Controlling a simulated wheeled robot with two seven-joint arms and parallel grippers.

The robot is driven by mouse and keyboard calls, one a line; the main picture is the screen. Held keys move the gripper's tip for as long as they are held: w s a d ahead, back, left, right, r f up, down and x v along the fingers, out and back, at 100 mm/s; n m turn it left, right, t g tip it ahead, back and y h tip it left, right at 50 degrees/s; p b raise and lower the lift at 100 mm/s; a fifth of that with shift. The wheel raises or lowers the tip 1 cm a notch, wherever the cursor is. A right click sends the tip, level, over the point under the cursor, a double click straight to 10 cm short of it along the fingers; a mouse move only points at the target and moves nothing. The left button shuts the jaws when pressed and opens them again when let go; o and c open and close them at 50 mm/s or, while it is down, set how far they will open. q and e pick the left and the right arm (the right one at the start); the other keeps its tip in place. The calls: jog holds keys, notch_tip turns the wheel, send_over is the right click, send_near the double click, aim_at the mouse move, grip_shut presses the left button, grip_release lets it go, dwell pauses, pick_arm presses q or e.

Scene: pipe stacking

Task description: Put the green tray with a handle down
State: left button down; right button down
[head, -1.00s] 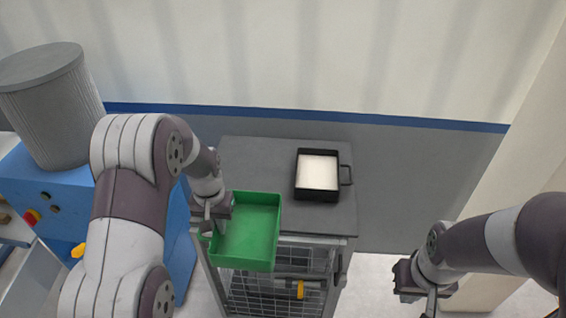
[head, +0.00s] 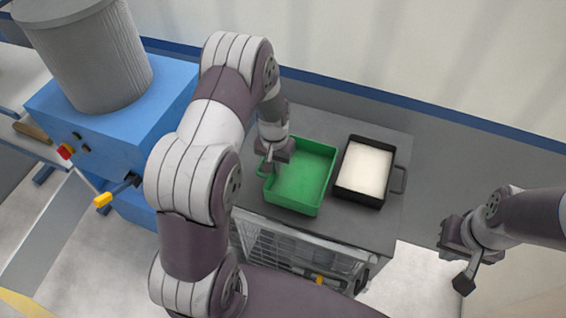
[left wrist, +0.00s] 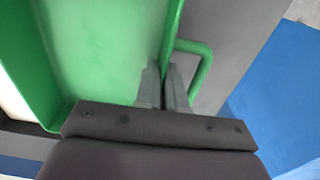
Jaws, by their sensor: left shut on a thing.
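The green tray (head: 315,193) is in the middle of the head view, over the left part of the grey cart top (head: 386,229). It looks level and low over the top; I cannot tell whether it touches it. My left gripper (head: 269,163) is shut on the tray's left side. In the left wrist view, the fingers (left wrist: 165,75) close on the green tray's wall (left wrist: 172,25) beside its looped handle (left wrist: 207,65). My right gripper (head: 460,262) is off to the right of the cart, away from the tray; its jaw opening is unclear.
A black tray with white contents (head: 365,172) stands just right of the green tray, its handle (head: 400,180) pointing right. A blue machine (head: 125,135) with a grey bin (head: 95,60) stands left. Wire mesh (head: 290,250) fronts the cart.

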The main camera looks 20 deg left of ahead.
pick_arm(q)
jog(key=f, duration=0.1)
jog(key=w+f, duration=0.1)
jog(key=f, duration=0.1)
jog(key=shift+w+a+f, duration=0.1)
jog(key=shift+w, duration=0.05)
jog(key=shift+s, duration=0.4)
jog(key=c, duration=1.5)
grip_release()
jog(key=shift+o, duration=1.3)
jog(key=shift+w+f, duration=0.1)
jog(key=shift+w, duration=0.1)
pick_arm(e)
jog(key=shift+w, duration=0.5)
jog(key=shift+r, duration=0.1)
